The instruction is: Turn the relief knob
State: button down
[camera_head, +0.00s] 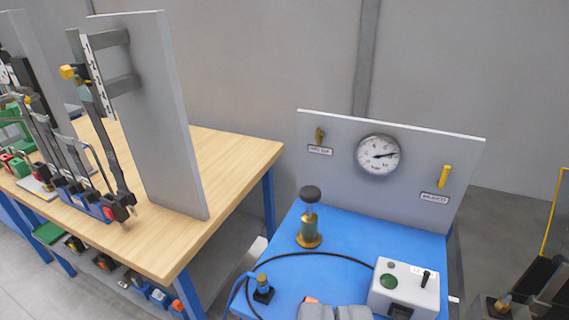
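A brass fitting with a round black knob (311,194) on top stands upright on the blue bench top (345,235), left of centre. It may be the relief knob, but no readable label confirms this. A smaller black and blue fitting with a brass top (263,287) stands nearer, at the left front. Two grey blocks side by side at the bottom edge may be the tip of my gripper (335,313). They are cut off by the frame, so their opening is hidden. They are apart from the black knob, in front of it and slightly right.
A grey upright panel carries a round gauge (378,155), a small brass lever (319,136) and a yellow handle (444,176). A white control box (405,288) with a green button is at the right front. A black hose curves across the bench. A wooden workbench (225,155) stands left.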

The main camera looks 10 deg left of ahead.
aim_at(319, 135)
jog(key=k, duration=1.05)
jog(key=u, duration=0.6)
jog(key=i, duration=2.45)
jog(key=z, duration=0.65)
